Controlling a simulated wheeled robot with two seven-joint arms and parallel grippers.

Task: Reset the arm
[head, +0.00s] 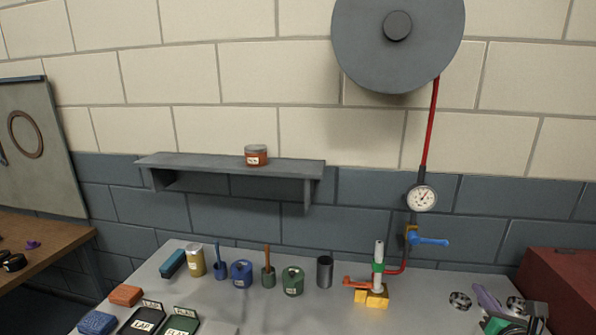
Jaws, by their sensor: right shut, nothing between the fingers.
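My left gripper is not in view.
A red box (560,285) is at right. A shelf (215,164) holds a jar (256,155).

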